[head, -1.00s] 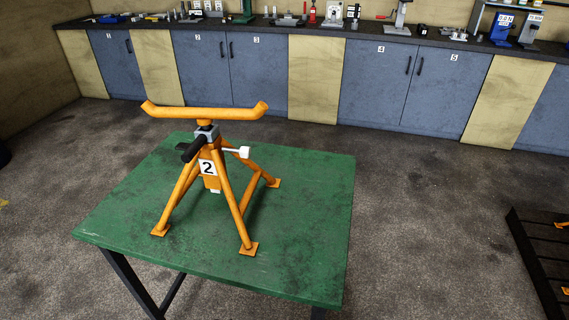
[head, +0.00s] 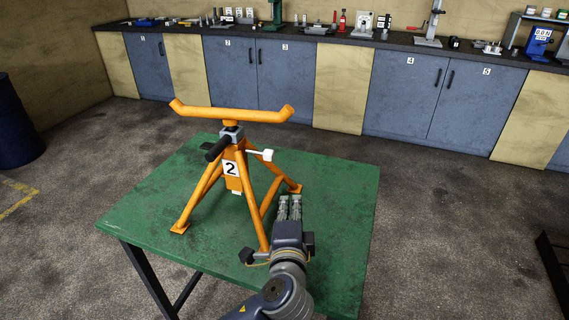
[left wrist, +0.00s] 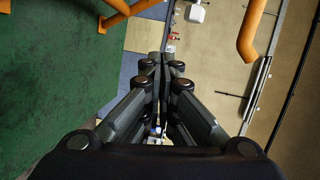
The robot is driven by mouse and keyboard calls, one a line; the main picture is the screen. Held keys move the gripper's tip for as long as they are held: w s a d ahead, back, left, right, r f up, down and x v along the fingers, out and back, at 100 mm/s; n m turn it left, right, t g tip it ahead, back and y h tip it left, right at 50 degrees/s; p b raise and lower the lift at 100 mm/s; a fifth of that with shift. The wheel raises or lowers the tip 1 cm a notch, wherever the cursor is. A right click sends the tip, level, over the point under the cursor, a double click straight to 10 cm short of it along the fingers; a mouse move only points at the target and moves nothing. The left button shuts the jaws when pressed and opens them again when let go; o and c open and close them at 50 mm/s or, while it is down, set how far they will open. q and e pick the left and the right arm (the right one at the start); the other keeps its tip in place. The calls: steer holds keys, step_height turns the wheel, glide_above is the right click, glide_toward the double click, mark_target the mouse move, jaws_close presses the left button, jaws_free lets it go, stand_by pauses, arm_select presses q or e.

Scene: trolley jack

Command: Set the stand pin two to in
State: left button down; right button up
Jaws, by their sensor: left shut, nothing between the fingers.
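The orange stand marked 2 (head: 231,169) stands upright on the green table (head: 335,190). My left gripper (head: 289,200) is shut and empty over the table, to the right of and in front of the stand's front leg, apart from the pin. In the left wrist view the shut fingers (left wrist: 158,60) point up the picture, with the white pin end (left wrist: 195,13) ahead and slightly right. My right gripper is not in view.
An orange leg (left wrist: 117,10) and the curved end of the stand's top bar (left wrist: 250,35) flank the fingers in the left wrist view. A workbench (head: 330,34) with tools and numbered cabinets runs along the back wall. A blue drum (head: 17,125) stands at the left.

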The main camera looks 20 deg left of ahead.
mark_target(270, 159)
arm_select(q)
steer(key=w+a+r+p, duration=0.1)
steer(key=w+a+p, duration=0.1)
steer(key=w, duration=0.3)
steer(key=w+a+r+m+t+p, duration=0.1)
steer(key=w+a+r+p, duration=0.1)
steer(key=w, duration=0.3)
steer(key=shift+w+a, duration=0.35)
steer(key=shift+a, duration=0.25)
steer(key=a, duration=0.3)
steer(key=shift+a, duration=0.4)
steer(key=shift+w, duration=0.1)
